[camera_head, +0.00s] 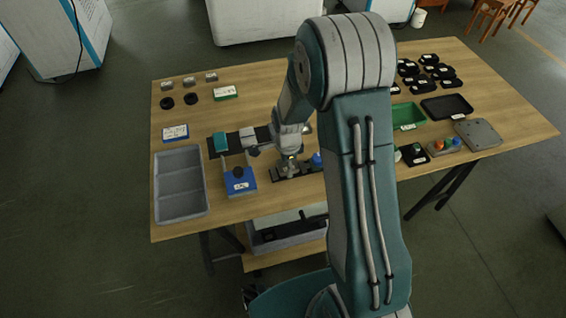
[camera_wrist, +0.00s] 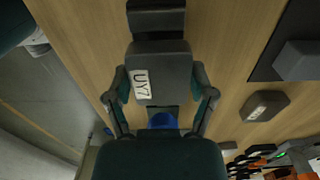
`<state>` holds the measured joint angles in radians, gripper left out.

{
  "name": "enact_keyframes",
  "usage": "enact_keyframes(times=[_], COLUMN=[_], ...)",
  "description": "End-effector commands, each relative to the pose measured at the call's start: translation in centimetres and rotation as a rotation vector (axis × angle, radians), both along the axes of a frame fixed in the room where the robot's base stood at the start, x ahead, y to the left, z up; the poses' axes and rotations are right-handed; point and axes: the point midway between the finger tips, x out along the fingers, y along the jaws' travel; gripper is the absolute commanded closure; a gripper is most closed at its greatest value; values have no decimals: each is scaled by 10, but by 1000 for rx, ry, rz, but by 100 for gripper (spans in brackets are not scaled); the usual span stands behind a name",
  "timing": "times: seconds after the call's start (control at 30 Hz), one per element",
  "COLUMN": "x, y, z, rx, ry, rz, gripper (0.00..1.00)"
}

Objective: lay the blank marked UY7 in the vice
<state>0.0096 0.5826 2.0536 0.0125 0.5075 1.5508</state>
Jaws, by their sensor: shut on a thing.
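The dark grey blank marked UY7 (camera_wrist: 172,66) fills the middle of the wrist view, its white label facing the camera. My gripper (camera_wrist: 160,84) is shut on it, one finger on each side. In the head view my gripper (camera_head: 289,160) is low over the middle of the table, at a small black-based fixture (camera_head: 308,171) with a blue part. Whether the blank touches anything below cannot be told. A black bed (camera_head: 232,150) with a teal block and a grey block, vice-like in form, lies just left of my gripper. Which of these is the vice is not certain.
A grey compartment tray (camera_head: 180,217) and a blue box (camera_head: 240,187) stand on the left. A green tray (camera_head: 408,116) and a black tray (camera_head: 447,106) are on the right. Another labelled blank (camera_wrist: 265,105) lies right of my gripper in the wrist view.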

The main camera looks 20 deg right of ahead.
Motion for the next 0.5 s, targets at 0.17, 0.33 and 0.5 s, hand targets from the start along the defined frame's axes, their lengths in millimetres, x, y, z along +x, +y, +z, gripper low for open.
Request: enact_keyframes(times=[0.17,0.33,0.5], x=[1,1,0], y=[3,8,7], z=[0,0,0], rx=[-4,-9,-8], ry=[-1,-1,-1], rz=[0,2,1], gripper=[90,90,90])
